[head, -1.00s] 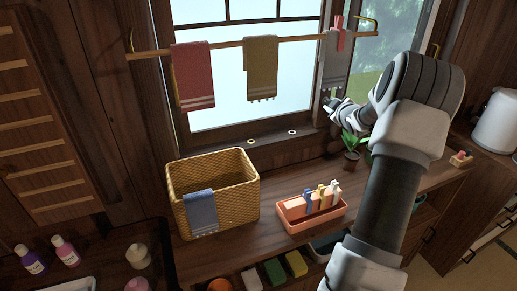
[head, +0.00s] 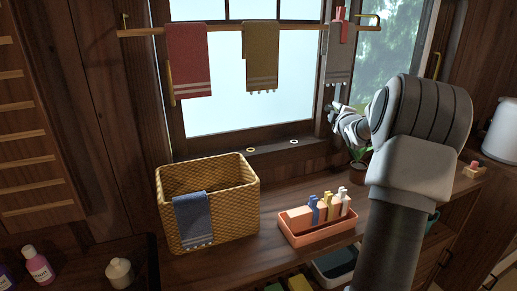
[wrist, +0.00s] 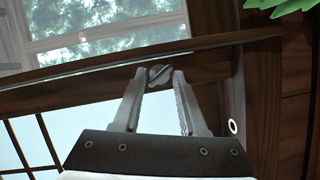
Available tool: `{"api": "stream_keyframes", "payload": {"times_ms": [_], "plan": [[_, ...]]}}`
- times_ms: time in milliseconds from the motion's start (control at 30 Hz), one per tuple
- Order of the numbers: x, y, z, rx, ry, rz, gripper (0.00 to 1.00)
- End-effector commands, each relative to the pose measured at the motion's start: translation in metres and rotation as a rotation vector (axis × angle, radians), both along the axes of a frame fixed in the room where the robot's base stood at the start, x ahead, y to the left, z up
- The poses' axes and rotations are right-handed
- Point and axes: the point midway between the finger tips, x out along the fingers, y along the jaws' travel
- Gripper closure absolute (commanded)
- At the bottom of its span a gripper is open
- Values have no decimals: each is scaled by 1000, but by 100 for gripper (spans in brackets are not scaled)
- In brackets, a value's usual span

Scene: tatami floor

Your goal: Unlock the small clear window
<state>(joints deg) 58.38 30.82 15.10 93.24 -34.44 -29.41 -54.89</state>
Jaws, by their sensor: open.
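The window (head: 255,90) has pale clear glass in a dark wooden frame; a second pane with trees behind it (head: 405,55) stands to its right. My gripper (head: 334,108) is at the right side of the frame, partly hidden by my own arm. In the wrist view, my gripper (wrist: 153,80) is open, with its two fingers either side of a small grey metal latch piece (wrist: 160,74) on the dark wooden frame (wrist: 210,66). The latch sits at the fingertips; I cannot tell whether the fingers touch it.
A rod with hanging towels (head: 187,62) crosses in front of the window. Below, a wicker basket (head: 235,213) and an orange tray (head: 318,233) with bottles stand on the wooden counter (head: 265,262). A potted plant (head: 358,170) is close below my arm.

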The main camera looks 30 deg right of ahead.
Motion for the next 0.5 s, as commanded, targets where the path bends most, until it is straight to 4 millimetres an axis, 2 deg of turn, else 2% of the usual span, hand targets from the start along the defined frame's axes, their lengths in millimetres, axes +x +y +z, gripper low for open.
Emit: {"api": "stream_keyframes", "payload": {"times_ms": [33, 400, 500], "plan": [[0, 0, -7, -26, 2, 0, 59], [0, 0, -8, -259, 26, -1, 59], [-14, 9, 0, -267, 31, 0, 59]]}}
